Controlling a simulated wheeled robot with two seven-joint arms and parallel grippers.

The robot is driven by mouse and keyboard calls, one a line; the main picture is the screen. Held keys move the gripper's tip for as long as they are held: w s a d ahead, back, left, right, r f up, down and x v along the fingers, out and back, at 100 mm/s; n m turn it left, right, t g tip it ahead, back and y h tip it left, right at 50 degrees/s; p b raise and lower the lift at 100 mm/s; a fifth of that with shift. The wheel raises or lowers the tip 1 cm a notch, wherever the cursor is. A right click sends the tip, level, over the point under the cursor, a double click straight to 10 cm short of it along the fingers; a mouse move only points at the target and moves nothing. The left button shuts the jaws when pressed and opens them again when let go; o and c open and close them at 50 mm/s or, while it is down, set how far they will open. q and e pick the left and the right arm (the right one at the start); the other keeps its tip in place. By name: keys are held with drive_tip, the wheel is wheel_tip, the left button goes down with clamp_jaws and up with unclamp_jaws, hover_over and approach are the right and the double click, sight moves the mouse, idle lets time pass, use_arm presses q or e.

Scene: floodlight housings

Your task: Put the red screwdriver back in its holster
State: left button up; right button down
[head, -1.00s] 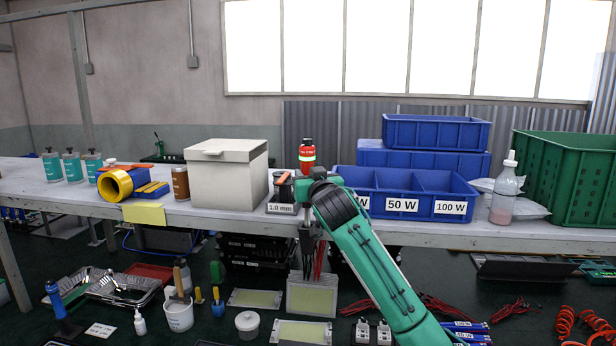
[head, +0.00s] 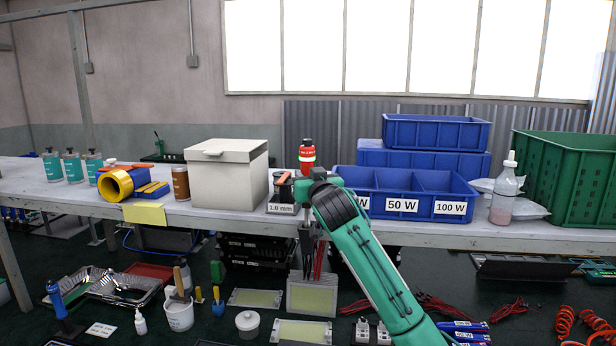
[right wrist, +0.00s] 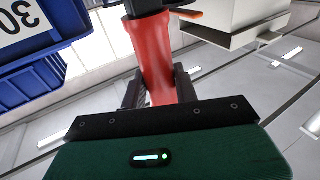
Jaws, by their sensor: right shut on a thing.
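The red screwdriver (right wrist: 155,60) is between the two dark fingers of my right gripper (right wrist: 158,92) in the right wrist view, and the gripper is shut on it. My right gripper (head: 311,174) is largely hidden there by my arm. A dark collar (right wrist: 146,8) is at the handle's far end in the wrist view; I cannot tell whether it belongs to a holster. My left gripper is out of view.
A lidded white box (head: 229,178) stands to the left, and a labelled blue divided bin (head: 402,206) close to the right. A small stand with a millimetre label (head: 282,208) is beside my wrist. Dark and red items hang or lie below the bench edge.

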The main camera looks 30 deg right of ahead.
drive_tip(key=shift+f+b, duration=2.15)
drive_tip(key=shift+f, duration=1.45)
drive_tip(key=c, duration=1)
unclamp_jaws()
drive_tip(key=shift+s, duration=0.1)
drive_tip(key=shift+f, duration=0.1)
drive_tip(key=r+b+v, duration=0.1)
drive_tip(key=b+v, duration=0.3)
drive_tip(key=v, duration=0.9)
drive_tip(key=shift+s+f+b, duration=0.3)
drive_tip(key=shift+s+f, duration=0.1)
drive_tip(key=shift+f, duration=0.15)
